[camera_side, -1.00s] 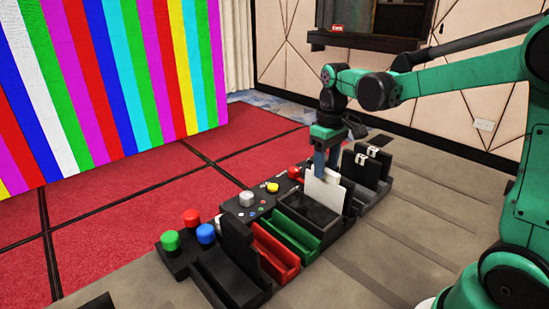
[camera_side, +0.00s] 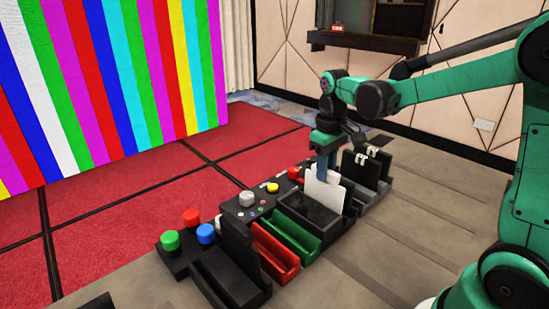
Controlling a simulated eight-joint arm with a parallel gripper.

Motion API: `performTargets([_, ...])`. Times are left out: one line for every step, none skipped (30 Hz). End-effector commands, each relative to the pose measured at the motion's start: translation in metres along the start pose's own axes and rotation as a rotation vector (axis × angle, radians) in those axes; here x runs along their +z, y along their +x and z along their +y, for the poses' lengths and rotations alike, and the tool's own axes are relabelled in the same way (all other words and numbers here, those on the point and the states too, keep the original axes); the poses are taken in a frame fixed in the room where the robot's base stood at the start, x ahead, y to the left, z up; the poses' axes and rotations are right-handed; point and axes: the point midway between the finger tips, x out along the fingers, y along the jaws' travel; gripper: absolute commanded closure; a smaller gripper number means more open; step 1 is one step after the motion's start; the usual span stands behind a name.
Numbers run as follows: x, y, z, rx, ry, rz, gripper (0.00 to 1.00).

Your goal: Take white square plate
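The white square plate (camera_side: 325,191) stands upright, slightly tilted, in the row of black holders, behind the dark tray (camera_side: 309,212). My gripper (camera_side: 322,172) points down at the plate's upper left edge, and its blue-grey fingers overlap that edge in the picture. I cannot tell whether the fingers are closed on the plate or only beside it. The plate's lower edge is hidden by the holder.
A green bin (camera_side: 290,234) and a red bin (camera_side: 274,252) lie in front of the tray. Green (camera_side: 170,240), red (camera_side: 191,217) and blue (camera_side: 206,233) knobs stand at the near left. Black upright slots (camera_side: 362,172) stand behind the plate. The red floor to the left is clear.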

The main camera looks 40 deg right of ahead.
Motion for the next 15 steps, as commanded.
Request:
performTargets([0.0, 0.0, 0.0, 0.0, 0.0, 0.0, 1.0])
performTargets([0.0, 0.0, 0.0, 0.0, 0.0, 0.0, 1.0])
performTargets([0.0, -0.001, 0.0, 0.0, 0.0, 0.0, 1.0])
performTargets([0.0, -0.002, 0.0, 0.0, 0.0, 0.0, 1.0])
performTargets([0.0, -0.003, 0.0, 0.0, 0.0, 0.0, 1.0])
performTargets([0.0, -0.005, 0.0, 0.0, 0.0, 0.0, 1.0])
performTargets([0.0, -0.006, 0.0, 0.0, 0.0, 0.0, 1.0])
performTargets([0.0, -0.008, 0.0, 0.0, 0.0, 0.0, 1.0])
performTargets([0.0, -0.01, 0.0, 0.0, 0.0, 0.0, 1.0])
performTargets([0.0, -0.012, 0.0, 0.0, 0.0, 0.0, 1.0])
performTargets([0.0, -0.014, 0.0, 0.0, 0.0, 0.0, 1.0])
performTargets([0.0, -0.016, 0.0, 0.0, 0.0, 0.0, 1.0])
performTargets([0.0, -0.018, 0.0, 0.0, 0.0, 0.0, 1.0])
performTargets([0.0, -0.019, 0.0, 0.0, 0.0, 0.0, 1.0])
performTargets([0.0, -0.021, 0.0, 0.0, 0.0, 0.0, 1.0])
